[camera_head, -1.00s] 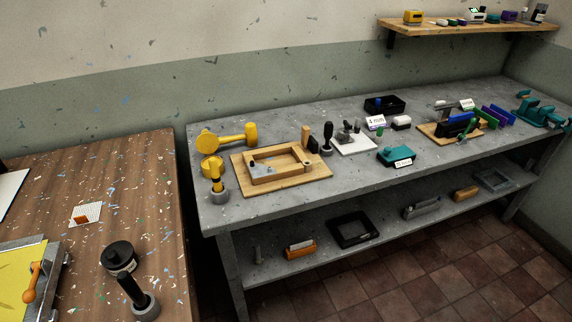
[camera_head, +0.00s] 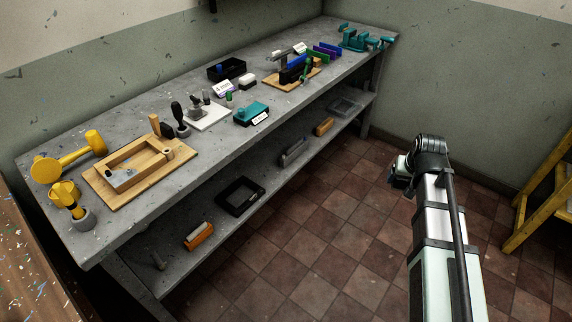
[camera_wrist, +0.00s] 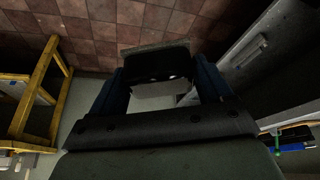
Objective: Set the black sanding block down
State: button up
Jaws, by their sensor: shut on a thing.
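The black sanding block (camera_wrist: 155,68) is between the two blue fingers of my gripper (camera_wrist: 163,78) in the wrist view. It has a dark body, a grey-brown strip along its far edge and a pale face toward the palm. The gripper is shut on it and holds it in the air, with tiled floor behind. In the head view my gripper (camera_head: 402,174) is at the right, over the floor and apart from the grey workbench (camera_head: 95,230). The block cannot be made out clearly there.
The bench top carries a wooden frame on a board (camera_head: 140,165), a yellow mallet (camera_head: 70,155), a teal box (camera_head: 252,113), a black tray (camera_head: 226,68) and a teal vise (camera_head: 362,40). Its lower shelf holds another black tray (camera_head: 240,197). A yellow stand (camera_head: 545,190) is at right.

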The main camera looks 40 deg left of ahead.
jog(key=s+a+r+n, duration=0.1)
jog(key=s+a, duration=0.3)
jog(key=a, duration=0.4)
jog(key=s+a+r+n, duration=0.2)
jog(key=s+a, duration=0.1)
jog(key=a, duration=0.5)
notch_tip(320, 180, up, 12)
jog(key=n+g+y, duration=0.3)
jog(key=n, duration=0.5)
send_over(167, 183)
jog(key=d, duration=0.1)
jog(key=shift+d+f+n+g, duration=0.15)
jog(key=shift+f+n+g, duration=0.25)
jog(key=shift+f, duration=2.35)
jog(key=shift+d+f+n+g, duration=0.15)
jog(key=shift+f+n, duration=0.45)
jog(key=shift+f, duration=2.15)
jog(key=shift+f, duration=0.1)
jog(key=o, duration=0.9)
jog(key=shift+o, duration=0.2)
